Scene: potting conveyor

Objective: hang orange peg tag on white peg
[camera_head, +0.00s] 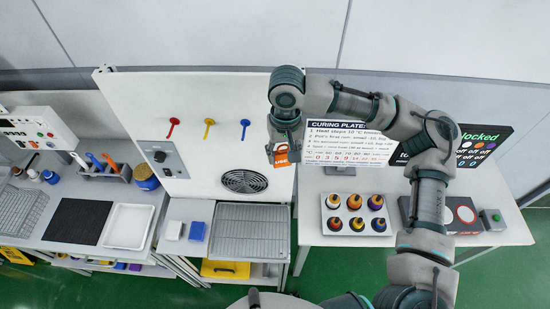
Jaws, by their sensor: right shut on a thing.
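The orange peg tag (281,155) has dark lettering and hangs at the fingertips of my right gripper (283,141), which is shut on it. The gripper points downward in front of the right part of the white upright panel (215,90). A red peg (173,127), a yellow peg (209,128) and a blue peg (245,128) stick out of this panel in a row, left of the gripper. I see no white peg; the gripper and wrist cover the panel right of the blue peg. Whether the tag touches the panel cannot be told. My left gripper is not in view.
The panel also has a round vent (244,181) and a control box (163,158). Below stand a wire rack (249,232) and a white tray (129,226). A tray of several coloured pots (333,238) and a sign (345,131) are at right, beside my right arm.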

